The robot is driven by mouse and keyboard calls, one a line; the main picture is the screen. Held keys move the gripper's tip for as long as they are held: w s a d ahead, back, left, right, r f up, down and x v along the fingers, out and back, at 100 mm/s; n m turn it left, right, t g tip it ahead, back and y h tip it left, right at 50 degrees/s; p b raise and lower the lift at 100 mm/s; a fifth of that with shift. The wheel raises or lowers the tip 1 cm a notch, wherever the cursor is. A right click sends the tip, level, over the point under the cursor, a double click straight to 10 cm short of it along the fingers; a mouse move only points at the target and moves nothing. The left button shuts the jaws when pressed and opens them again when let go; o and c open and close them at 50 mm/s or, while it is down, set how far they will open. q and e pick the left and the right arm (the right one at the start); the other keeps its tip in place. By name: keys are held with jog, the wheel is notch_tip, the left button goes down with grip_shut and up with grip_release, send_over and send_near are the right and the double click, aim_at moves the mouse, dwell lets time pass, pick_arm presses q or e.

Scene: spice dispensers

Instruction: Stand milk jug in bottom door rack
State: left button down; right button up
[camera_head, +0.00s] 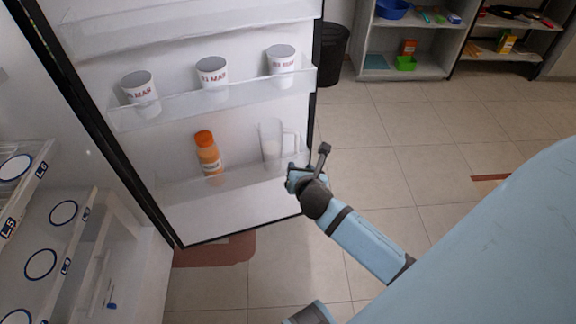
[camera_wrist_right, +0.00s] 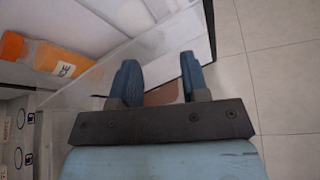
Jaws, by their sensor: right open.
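The milk jug (camera_head: 271,139), white with a handle on its right side, stands upright in the bottom door rack (camera_head: 230,178) of the open fridge door, at the rack's right end. The rack's clear front wall crosses its lower part. My right gripper (camera_head: 306,172) is just outside the rack's right end, close to the jug's handle but apart from it as far as I can tell. In the right wrist view its two blue fingers (camera_wrist_right: 159,78) are spread with nothing between them. I cannot clearly make out the jug in that view. My left gripper is not in view.
An orange-capped bottle (camera_head: 208,153) stands left of the jug in the same rack; it also shows in the right wrist view (camera_wrist_right: 62,60). Several white cups (camera_head: 212,73) stand in the rack above. Fridge shelves (camera_head: 70,215) lie at left. Open tiled floor (camera_head: 400,150) is at right.

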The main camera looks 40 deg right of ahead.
jog(key=s+a+r+m+y, duration=0.1)
jog(key=s+a+m+y, duration=0.8)
jog(key=s+a+m, duration=0.7)
jog(key=a+m, duration=0.1)
jog(key=m, duration=0.8)
jog(key=shift+a, duration=0.3)
jog(key=shift+r, duration=0.1)
pick_arm(q)
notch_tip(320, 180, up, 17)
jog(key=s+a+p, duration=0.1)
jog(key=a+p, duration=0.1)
jog(key=p, duration=2.6)
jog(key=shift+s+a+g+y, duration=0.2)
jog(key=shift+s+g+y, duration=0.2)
pick_arm(e)
notch_tip(320, 180, up, 17)
jog(key=s+d+g, duration=0.1)
jog(key=d, duration=0.1)
jog(key=shift+s+d+h, duration=0.2)
jog(key=shift+s+h, duration=0.15)
jog(key=shift+h, duration=0.05)
